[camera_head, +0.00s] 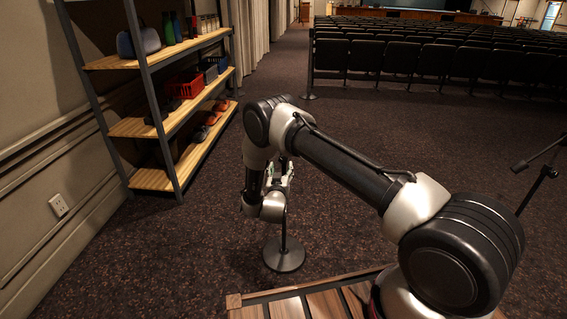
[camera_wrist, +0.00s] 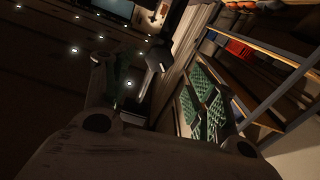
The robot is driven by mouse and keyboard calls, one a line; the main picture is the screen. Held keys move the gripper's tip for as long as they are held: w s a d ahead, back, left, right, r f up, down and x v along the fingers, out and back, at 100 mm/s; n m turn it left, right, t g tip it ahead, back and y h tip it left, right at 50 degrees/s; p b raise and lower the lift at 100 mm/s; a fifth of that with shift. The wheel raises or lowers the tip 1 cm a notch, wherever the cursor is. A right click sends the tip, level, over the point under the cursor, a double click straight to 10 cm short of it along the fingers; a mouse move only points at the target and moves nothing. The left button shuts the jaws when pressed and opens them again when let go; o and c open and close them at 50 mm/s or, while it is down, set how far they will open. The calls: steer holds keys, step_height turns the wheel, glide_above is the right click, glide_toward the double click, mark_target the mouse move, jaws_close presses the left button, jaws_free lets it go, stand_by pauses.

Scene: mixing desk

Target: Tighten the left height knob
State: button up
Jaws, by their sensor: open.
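A stand with a round dark base (camera_head: 284,255) and a thin upright pole stands on the carpet in the head view. My arm reaches over toward it, and my gripper (camera_head: 279,178) is beside the upper part of the pole, partly hidden by my own wrist. In the wrist view my gripper (camera_wrist: 155,92) is open, with green ribbed pads on the right finger. A dark piece (camera_wrist: 153,52), perhaps part of the stand, shows between the fingers. I cannot make out the height knob, nor whether a finger touches the stand.
A shelf unit (camera_head: 165,124) with a red basket (camera_head: 185,85) stands at the left wall. A second stand (camera_head: 540,176) is at the right edge. Rows of dark seats (camera_head: 420,58) fill the back. A wooden slatted surface (camera_head: 312,303) is in front. Carpet around the stand is clear.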

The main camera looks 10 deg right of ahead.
mark_target(283, 161)
steer(key=x, duration=0.7)
steer(key=c, duration=1)
steer(key=shift+c, duration=0.2)
steer(key=shift+m, duration=0.4)
steer(key=m, duration=0.3)
steer(key=shift+m, duration=2.5)
